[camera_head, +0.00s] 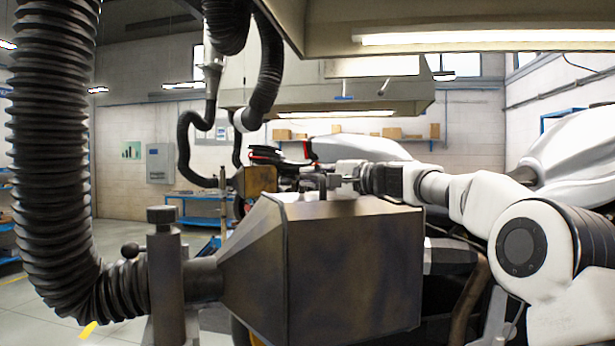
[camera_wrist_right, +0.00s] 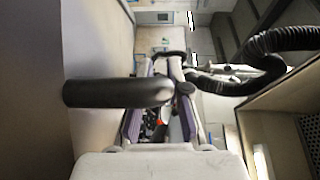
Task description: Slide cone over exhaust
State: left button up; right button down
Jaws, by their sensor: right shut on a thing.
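The cone (camera_head: 350,275) is a large brown-grey metal hood, broad and boxy toward the right and narrowing left to a tube. My right gripper (camera_head: 335,182) reaches in from the right at the cone's top edge and is shut there. In the right wrist view, a dark rounded bar (camera_wrist_right: 105,93) enters between the fingers of the gripper (camera_wrist_right: 165,95), beside the cone's wall (camera_wrist_right: 30,90). The bar looks like the cone's handle. The exhaust cannot be made out for sure; a brownish pipe (camera_head: 468,300) shows right of the cone. My left gripper is not in view.
A thick corrugated hose (camera_head: 50,150) hangs at the left and joins the cone's tube beside an upright metal post (camera_head: 165,270). Silver bodywork (camera_head: 580,150) stands at the right. A hood with a lamp (camera_head: 480,38) hangs overhead. Blue shelving (camera_head: 200,208) stands behind.

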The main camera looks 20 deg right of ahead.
jog(key=c, duration=1.1)
grip_release()
jog(key=shift+d+r, duration=0.15)
jog(key=shift+c, duration=0.2)
jog(key=shift+d, duration=0.1)
jog(key=v, duration=1.2)
